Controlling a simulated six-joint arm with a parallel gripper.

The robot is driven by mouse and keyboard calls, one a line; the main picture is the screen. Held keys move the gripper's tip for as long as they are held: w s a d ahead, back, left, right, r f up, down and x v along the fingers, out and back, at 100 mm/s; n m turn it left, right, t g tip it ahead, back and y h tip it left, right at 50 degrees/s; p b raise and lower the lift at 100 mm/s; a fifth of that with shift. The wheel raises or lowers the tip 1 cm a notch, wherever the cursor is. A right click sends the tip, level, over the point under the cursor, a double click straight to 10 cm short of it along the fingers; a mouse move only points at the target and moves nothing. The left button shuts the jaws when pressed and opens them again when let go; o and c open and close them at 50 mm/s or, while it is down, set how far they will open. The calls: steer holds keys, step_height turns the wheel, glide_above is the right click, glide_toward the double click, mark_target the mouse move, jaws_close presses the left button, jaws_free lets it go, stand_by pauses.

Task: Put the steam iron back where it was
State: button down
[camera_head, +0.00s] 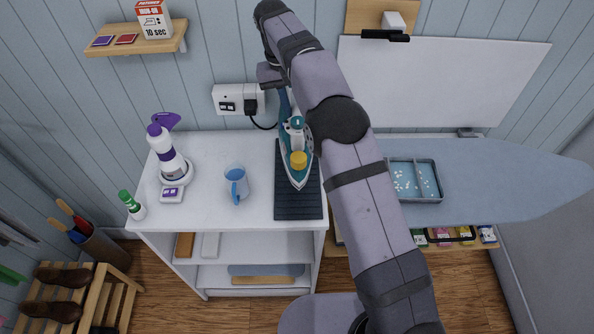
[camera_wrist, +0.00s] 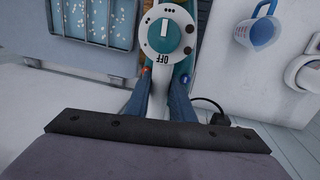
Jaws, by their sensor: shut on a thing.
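The steam iron (camera_head: 296,172) is teal and white with a yellow cap, and its tip points toward the front of the white counter. It is over the black ribbed mat (camera_head: 297,205); I cannot tell whether it touches the mat. My gripper (camera_head: 285,103) is at the iron's rear, by the wall, with its blue fingers shut on it. In the wrist view the iron's round dial (camera_wrist: 167,33), marked OFF, is just beyond the fingers (camera_wrist: 165,98). The exact grip is partly hidden, and my arm covers the area right of the iron.
A blue jug (camera_head: 236,183), a purple-white spray bottle (camera_head: 168,155) and a green-capped bottle (camera_head: 132,205) stand left on the counter (camera_head: 220,150). A wall socket (camera_head: 238,99) with a black cord is behind. A blue-grey tray (camera_head: 415,181) lies on the ironing board (camera_head: 500,185).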

steer(key=shift+f+p, duration=1.15)
steer(key=shift+f, duration=3.85)
steer(key=c, duration=1.6)
jaws_free()
steer(key=shift+f, duration=0.1)
steer(key=shift+o, duration=0.3)
steer(key=shift+s, duration=0.1)
steer(key=r, duration=0.3)
steer(key=a+r+b, duration=0.1)
steer(key=r, duration=0.3)
steer(key=a+r, duration=0.1)
steer(key=r, duration=0.2)
steer(key=shift+r+b, duration=0.25)
steer(key=shift+b, duration=0.05)
steer(key=shift+a+r, duration=0.2)
steer(key=shift+r, duration=0.6)
